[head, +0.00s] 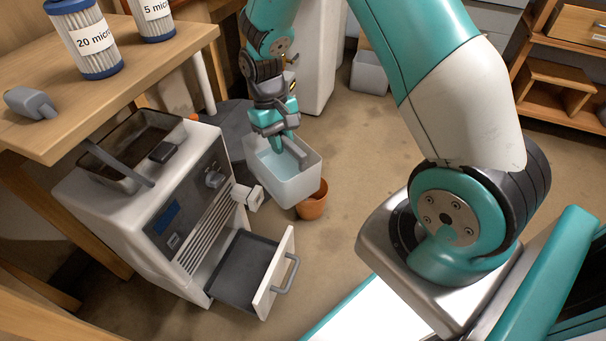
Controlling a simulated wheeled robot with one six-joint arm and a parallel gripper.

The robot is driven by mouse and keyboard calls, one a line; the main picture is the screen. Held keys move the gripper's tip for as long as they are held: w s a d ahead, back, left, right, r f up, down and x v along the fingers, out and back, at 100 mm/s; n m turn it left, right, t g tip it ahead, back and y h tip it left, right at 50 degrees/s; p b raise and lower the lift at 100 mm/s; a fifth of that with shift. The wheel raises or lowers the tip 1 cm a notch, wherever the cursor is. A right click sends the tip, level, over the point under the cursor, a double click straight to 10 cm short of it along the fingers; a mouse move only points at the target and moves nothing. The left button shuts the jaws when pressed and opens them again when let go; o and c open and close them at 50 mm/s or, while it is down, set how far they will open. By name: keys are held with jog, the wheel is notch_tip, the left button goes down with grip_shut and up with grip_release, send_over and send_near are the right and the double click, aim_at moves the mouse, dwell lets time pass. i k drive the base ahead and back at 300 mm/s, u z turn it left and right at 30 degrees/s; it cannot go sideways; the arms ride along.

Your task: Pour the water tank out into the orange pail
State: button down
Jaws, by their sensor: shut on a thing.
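The water tank (297,188) is a pale, open box with light blue water (275,168) inside. My gripper (288,142) is shut on the tank's upper edge and holds it from above. The tank looks roughly upright. The orange pail (313,203) shows just below and to the right of the tank in the picture. The tank hides part of the pail, and I cannot see inside it. I cannot tell how far the tank is above the pail.
A white machine (140,220) stands left of the tank, its drawer (245,268) pulled open near the pail. A wooden table (150,75) holds two filter cartridges (85,42). Wooden shelves (560,85) stand at the right. The floor right of the pail is clear.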

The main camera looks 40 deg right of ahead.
aim_at(312, 207)
jog(key=z, duration=2.35)
jog(key=i, duration=2.1)
jog(key=u, duration=3.05)
